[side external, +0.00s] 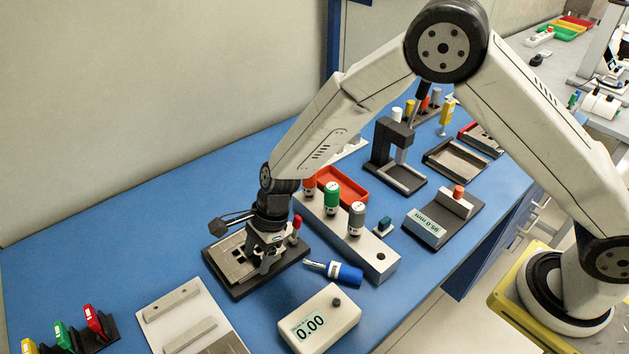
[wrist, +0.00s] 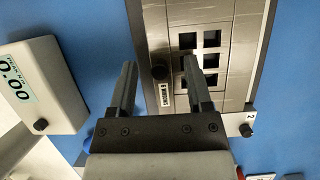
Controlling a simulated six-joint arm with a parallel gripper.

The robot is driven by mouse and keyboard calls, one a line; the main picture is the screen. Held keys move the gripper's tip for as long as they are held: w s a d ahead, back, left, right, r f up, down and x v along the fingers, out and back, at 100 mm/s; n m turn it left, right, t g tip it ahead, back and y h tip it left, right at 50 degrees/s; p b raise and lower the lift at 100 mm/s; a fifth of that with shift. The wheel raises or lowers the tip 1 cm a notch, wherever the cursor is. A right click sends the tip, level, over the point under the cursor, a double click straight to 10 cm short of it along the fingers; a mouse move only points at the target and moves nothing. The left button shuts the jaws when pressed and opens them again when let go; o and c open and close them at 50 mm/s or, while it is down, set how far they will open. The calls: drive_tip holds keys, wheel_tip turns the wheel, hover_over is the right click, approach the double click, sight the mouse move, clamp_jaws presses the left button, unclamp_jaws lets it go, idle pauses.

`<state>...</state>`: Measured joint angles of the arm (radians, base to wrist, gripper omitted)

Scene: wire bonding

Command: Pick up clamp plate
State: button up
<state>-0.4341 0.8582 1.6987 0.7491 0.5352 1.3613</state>
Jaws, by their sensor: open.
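The clamp plate (wrist: 200,40) is a light metal plate with several square windows. The plate sits in a dark-framed fixture (side external: 232,289) on the blue bench. My gripper (side external: 266,262) points down over the fixture's right part. The right finger overlaps the windows in the picture. I cannot tell whether either finger touches the plate. The arm partly hides the fixture in the side view.
A display box (side external: 320,318) reading 0.00 stands in front. A blue screwdriver-like tool (side external: 335,271) lies right of the fixture. A grey block with coloured-capped pegs (side external: 375,262) is behind it. A pale plate with bars (side external: 190,320) lies to the left.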

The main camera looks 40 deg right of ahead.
clamp_jaws()
drive_tip(key=shift+r, duration=0.1)
drive_tip(key=shift+r, duration=0.85)
drive_tip(key=s+d+r, duration=0.6)
drive_tip(key=s+r, duration=0.5)
drive_tip(key=s, duration=0.1)
drive_tip(key=shift+s, duration=0.25)
drive_tip(key=shift+d, duration=0.1)
